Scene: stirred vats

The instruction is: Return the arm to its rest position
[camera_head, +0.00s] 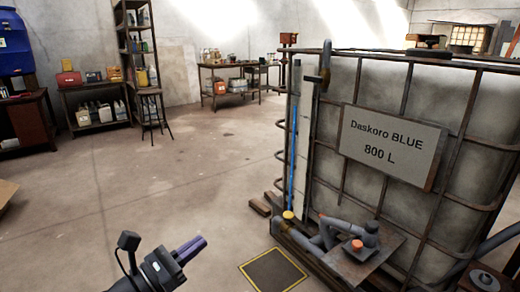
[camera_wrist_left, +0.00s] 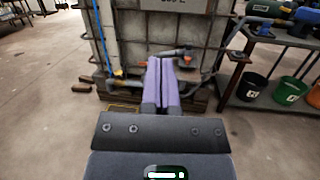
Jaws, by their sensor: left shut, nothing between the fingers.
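My left gripper (camera_head: 190,250) is low in the head view, left of the vat, over open floor. Its two purple fingers are shut together with nothing between them. The fingers also show in the left wrist view (camera_wrist_left: 161,85), pointing toward the lower part of the vat. My right gripper is not in view. The vat (camera_head: 330,195), a caged pale tank labelled "Daskoro BLUE 800 L" (camera_head: 392,145), stands at the right, apart from the gripper.
A grey pipe (camera_head: 330,230) with orange caps juts from the vat's base. A dark floor plate (camera_head: 273,271) lies before it. Shelves (camera_head: 97,105), a stool (camera_head: 152,112) and a table (camera_head: 235,82) stand farther back. Buckets (camera_wrist_left: 290,90) are at the right. The middle floor is clear.

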